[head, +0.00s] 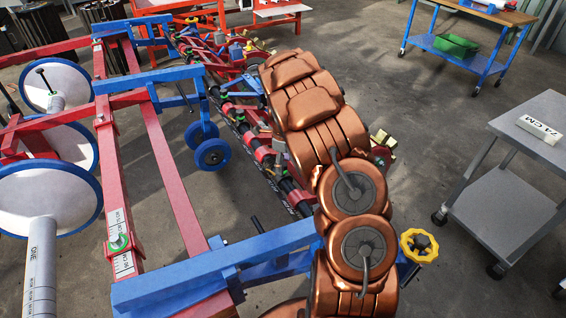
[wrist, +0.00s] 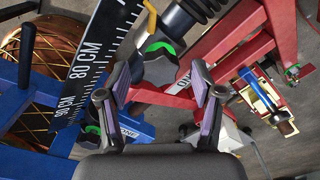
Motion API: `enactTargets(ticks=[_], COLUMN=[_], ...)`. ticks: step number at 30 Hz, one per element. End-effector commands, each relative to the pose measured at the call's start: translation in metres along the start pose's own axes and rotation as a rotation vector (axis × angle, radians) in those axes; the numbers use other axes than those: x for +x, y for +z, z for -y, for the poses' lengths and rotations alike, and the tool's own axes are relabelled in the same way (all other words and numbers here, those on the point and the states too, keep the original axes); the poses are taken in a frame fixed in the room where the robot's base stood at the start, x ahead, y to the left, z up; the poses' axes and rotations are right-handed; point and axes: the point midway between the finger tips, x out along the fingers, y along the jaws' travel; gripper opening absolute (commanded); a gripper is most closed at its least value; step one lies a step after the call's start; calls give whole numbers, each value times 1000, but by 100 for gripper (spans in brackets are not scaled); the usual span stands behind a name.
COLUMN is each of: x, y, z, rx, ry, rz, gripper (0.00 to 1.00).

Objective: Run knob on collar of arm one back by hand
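In the wrist view my gripper (wrist: 160,82) is open, with one finger on each side of the picture. A dark grey faceted knob (wrist: 159,68) with a green part behind it appears between the fingertips, with a gap to each finger. I cannot tell its depth from the fingertips. A red part (wrist: 183,76) with partly hidden "ONE" lettering lies just right of the knob; it looks like the collar. In the head view my copper arm reaches away over the red and blue machine, and the gripper and this knob are not clearly visible.
A black scale bar (wrist: 82,70) marked 80 CM and 90 CM runs close on the left. A blue bracket (wrist: 125,130) also reads ONE. Red frame bars (wrist: 235,40) stand right. A grey cart (head: 515,165) and a blue trolley (head: 460,52) stand right of the arm.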

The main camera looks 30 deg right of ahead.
Motion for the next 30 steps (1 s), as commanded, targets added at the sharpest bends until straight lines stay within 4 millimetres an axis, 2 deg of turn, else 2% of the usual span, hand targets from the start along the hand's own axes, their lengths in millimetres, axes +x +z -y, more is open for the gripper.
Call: enactTargets(ticks=[2, 17, 23, 30], x=[0, 0, 0, -1], y=[0, 0, 0, 1], z=[0, 0, 0, 0], rx=[0, 0, -15, -113], ry=[0, 0, 1, 1], rz=[0, 0, -1, 0], gripper=[57, 7, 7, 7])
